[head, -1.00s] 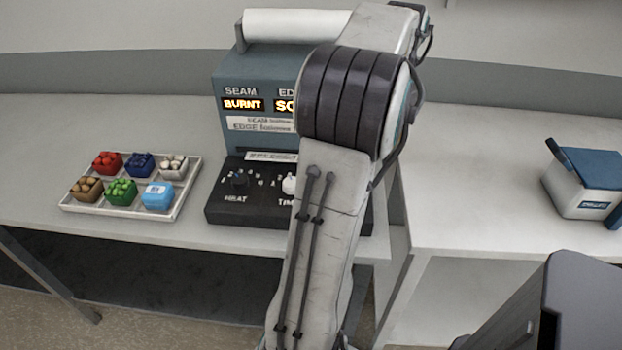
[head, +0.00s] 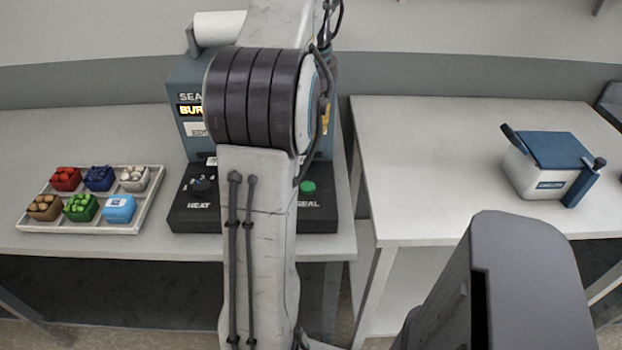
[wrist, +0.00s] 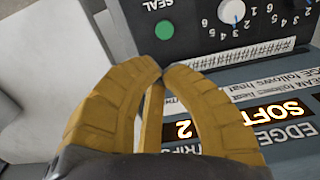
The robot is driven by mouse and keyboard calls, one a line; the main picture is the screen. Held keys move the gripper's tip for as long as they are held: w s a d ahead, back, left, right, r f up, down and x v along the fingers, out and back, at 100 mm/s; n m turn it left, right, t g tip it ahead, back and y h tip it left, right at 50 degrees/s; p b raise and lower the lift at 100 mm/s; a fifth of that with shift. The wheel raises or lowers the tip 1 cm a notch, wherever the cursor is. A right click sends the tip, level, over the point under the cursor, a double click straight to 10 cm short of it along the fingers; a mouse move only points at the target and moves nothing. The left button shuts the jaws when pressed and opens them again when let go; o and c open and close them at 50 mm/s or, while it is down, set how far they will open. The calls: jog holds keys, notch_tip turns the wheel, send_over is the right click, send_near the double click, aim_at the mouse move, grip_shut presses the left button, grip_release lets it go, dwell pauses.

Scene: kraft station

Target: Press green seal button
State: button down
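The green seal button (head: 308,187) sits at the right end of the machine's black control panel (head: 320,214), above the SEAL label. In the wrist view the round green button (wrist: 165,30) lies just beyond my gripper (wrist: 162,70). My gripper's yellow-brown fingers are drawn together with their tips meeting, and nothing shows between them. The tips look apart from the button, but the exact gap is hard to tell. In the head view my arm hides most of the gripper and the middle of the blue-grey machine (head: 184,78).
A tray (head: 150,215) with several small coloured bins stands left of the machine. A white box with a blue lid (head: 548,165) stands on the right table (head: 440,200). A white roll (head: 218,28) tops the machine. In the wrist view, a lit display (wrist: 282,112) reads SOFT.

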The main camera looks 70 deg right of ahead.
aim_at(311, 186)
jog(key=shift+f, duration=0.1)
notch_tip(311, 186, down, 14)
jog(key=b, duration=0.3)
dwell(0.6)
jog(key=shift+a+f+b, duration=0.1)
jog(key=shift+f+b, duration=0.4)
jog(key=shift+f, duration=0.45)
jog(key=shift+r+p, duration=0.5)
notch_tip(311, 186, up, 14)
jog(key=p, duration=0.4)
jog(key=shift+f+p, duration=0.25)
jog(key=shift+p, duration=0.05)
